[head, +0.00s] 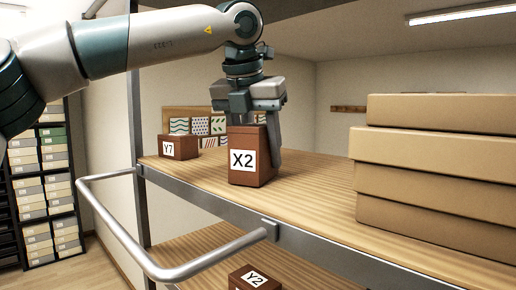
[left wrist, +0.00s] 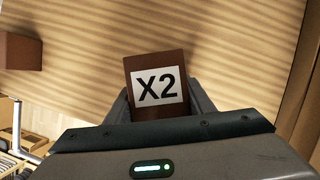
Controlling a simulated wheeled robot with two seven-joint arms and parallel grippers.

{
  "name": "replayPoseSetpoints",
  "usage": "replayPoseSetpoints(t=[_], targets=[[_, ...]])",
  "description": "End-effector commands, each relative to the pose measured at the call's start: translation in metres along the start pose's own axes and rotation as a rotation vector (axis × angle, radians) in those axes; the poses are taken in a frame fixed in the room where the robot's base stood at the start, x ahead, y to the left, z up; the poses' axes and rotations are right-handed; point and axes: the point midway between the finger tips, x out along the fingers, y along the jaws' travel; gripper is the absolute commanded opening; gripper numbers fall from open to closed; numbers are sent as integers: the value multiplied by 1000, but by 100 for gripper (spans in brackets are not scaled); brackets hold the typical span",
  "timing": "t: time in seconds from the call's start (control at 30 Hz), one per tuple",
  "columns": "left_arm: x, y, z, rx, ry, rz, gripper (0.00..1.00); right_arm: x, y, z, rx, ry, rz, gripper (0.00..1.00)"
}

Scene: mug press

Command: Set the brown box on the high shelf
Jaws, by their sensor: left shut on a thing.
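The brown box marked X2 (head: 251,158) is upright on, or just above, the wooden upper shelf (head: 318,190) in the head view; I cannot tell if it touches. My left gripper (head: 258,128) comes down on it from above, with its fingers shut on the box's sides. In the left wrist view the X2 box (left wrist: 158,84) sits between the two fingers (left wrist: 160,100), its label facing the camera. The box's far side is hidden. My right gripper is in neither view.
Another brown box marked Y7 (head: 179,147) stands left on the same shelf. Large stacked cartons (head: 440,180) fill the right side. A box marked Y2 (head: 254,278) is on the lower shelf (head: 205,250). A metal rail (head: 190,268) juts out in front. Patterned boxes (head: 205,125) stand behind.

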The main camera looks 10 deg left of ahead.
Motion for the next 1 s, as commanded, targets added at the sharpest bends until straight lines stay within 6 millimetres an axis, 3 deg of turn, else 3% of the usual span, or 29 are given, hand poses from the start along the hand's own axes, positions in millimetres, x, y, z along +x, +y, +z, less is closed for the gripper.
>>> replayPoseSetpoints(t=[0.27, 0.3, 0.37, 0.83, 1.0], targets=[[3, 0, -1, -1, -1, -1, 17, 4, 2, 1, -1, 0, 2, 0], [2, 0, -1, 0, 0, 0, 58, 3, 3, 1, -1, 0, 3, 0], [2, 0, -1, 0, 0, 0, 67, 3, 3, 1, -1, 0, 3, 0], [-3, 0, 0, -1, -2, 0, 67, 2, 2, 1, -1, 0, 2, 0], [-20, 0, 0, -3, -5, -1, 67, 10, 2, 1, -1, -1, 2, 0]])
